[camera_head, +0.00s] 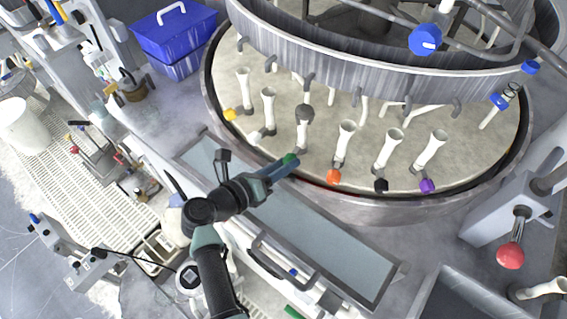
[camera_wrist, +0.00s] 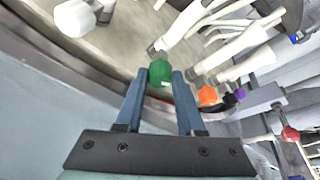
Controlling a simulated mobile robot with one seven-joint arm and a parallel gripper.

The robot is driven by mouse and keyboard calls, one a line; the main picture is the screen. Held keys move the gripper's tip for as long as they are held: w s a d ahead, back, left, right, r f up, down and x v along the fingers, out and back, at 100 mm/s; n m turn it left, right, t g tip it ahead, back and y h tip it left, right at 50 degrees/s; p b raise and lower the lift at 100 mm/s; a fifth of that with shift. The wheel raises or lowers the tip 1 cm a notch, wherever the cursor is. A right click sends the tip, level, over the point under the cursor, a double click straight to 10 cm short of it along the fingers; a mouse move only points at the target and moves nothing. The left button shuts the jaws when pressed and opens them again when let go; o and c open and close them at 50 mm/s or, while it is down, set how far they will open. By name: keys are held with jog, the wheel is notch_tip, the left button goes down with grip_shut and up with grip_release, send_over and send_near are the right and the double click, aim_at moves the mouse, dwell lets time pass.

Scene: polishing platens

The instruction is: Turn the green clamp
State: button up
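The green clamp (camera_wrist: 159,74) is between the tips of my gripper's two blue fingers (camera_wrist: 160,82) in the wrist view. The fingers stand apart, one on each side of it; whether they press on it I cannot tell. In the head view only a small part of the green clamp (camera_head: 289,159) shows beside the fingertips of my gripper (camera_head: 291,165), at the front edge of the round platen (camera_head: 240,140). The clamp's lower part is hidden.
To the right along the rim are the orange (camera_head: 334,176), black (camera_head: 381,184) and purple (camera_head: 428,185) clamps, each under a white nozzle. A yellow clamp (camera_head: 230,114) is at the left. A red ball knob (camera_head: 510,255) stands at the right. A blue box (camera_head: 174,35) is at the back left.

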jog(key=o, duration=0.5)
jog(key=shift+c, duration=0.2)
jog(key=m+y, duration=0.1)
jog(key=m, duration=0.1)
jog(key=shift+s+d+m+t+y, duration=0.15)
jog(key=shift+m+t+y, duration=0.15)
jog(key=shift+m+y, duration=0.1)
jog(key=b+v, duration=0.3)
jog(key=v, duration=0.9)
jog(key=shift+s+r+b, duration=0.15)
jog(key=shift+s+b, duration=0.15)
jog(key=shift+s, duration=0.05)
jog(key=w+d+r+n+t+h+b, duration=0.1)
jog(key=w+r+t, duration=0.15)
jog(key=r, duration=0.55)
jog(key=w+d+r+t+h+b, duration=0.15)
jog(key=r+t, duration=0.25)
jog(key=r, duration=0.4)
notch_tip(320, 180, up, 15)
jog(key=s+n+t+h+b, duration=0.1)
jog(key=s+n+t+b, duration=0.1)
jog(key=n+t, duration=0.3)
jog(key=shift+s+a+n+t+h+b, duration=0.15)
jog(key=shift+s+n+t+h+b, duration=0.25)
jog(key=shift+t+b, duration=0.4)
